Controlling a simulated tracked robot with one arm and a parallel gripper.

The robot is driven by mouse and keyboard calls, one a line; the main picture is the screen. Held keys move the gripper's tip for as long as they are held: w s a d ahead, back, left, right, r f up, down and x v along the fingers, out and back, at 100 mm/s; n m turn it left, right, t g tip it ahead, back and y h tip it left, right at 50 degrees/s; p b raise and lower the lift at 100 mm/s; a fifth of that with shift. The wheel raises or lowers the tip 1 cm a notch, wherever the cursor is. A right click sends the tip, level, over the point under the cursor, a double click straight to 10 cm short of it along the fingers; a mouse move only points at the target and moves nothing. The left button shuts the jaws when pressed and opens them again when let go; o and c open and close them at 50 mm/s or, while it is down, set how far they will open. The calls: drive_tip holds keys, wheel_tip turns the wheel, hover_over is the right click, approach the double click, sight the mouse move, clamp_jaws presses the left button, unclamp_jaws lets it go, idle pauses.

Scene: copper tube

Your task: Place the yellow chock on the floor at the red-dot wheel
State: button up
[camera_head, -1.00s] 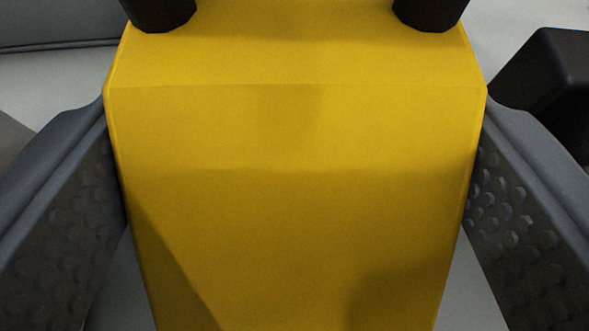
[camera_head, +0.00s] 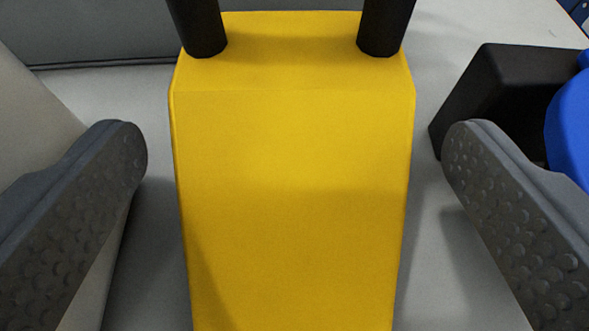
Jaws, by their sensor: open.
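The yellow chock (camera_head: 295,180) fills the middle of the view, with two black posts (camera_head: 204,28) rising from its far end. It appears to rest on a light grey surface. My gripper (camera_head: 294,140) is open, with one dimpled grey finger on each side of the chock. There are clear gaps between both fingers and the chock's sides. The chock's near end runs out of the bottom of the picture. No red-dot wheel shows in this view.
A black block (camera_head: 495,95) and a blue rounded object (camera_head: 572,125) stand at the right, close to my right finger. A dark grey panel (camera_head: 90,30) runs along the back left. A beige surface (camera_head: 30,115) lies at the left edge. Light grey surface shows between them.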

drive_tip(key=v, duration=0.9)
wheel_tip(320, 180, up, 16)
drive_tip(key=t, duration=0.1)
drive_tip(key=s+r, duration=0.6)
drive_tip(key=r, duration=0.6)
drive_tip(key=s+r+t, duration=0.1)
drive_tip(key=s+r, duration=0.5)
drive_tip(key=r, duration=0.7)
drive_tip(key=s+r, duration=0.2)
drive_tip(key=s+d+r, duration=0.1)
drive_tip(key=s+r, duration=0.1)
drive_tip(key=shift+s+d, duration=0.1)
drive_tip(key=shift+d, duration=0.05)
drive_tip(key=shift+c, duration=0.6)
drive_tip(key=shift+s+r, duration=0.25)
drive_tip(key=shift+s, duration=0.15)
drive_tip(key=c, duration=1)
drive_tip(key=shift+c, duration=0.3)
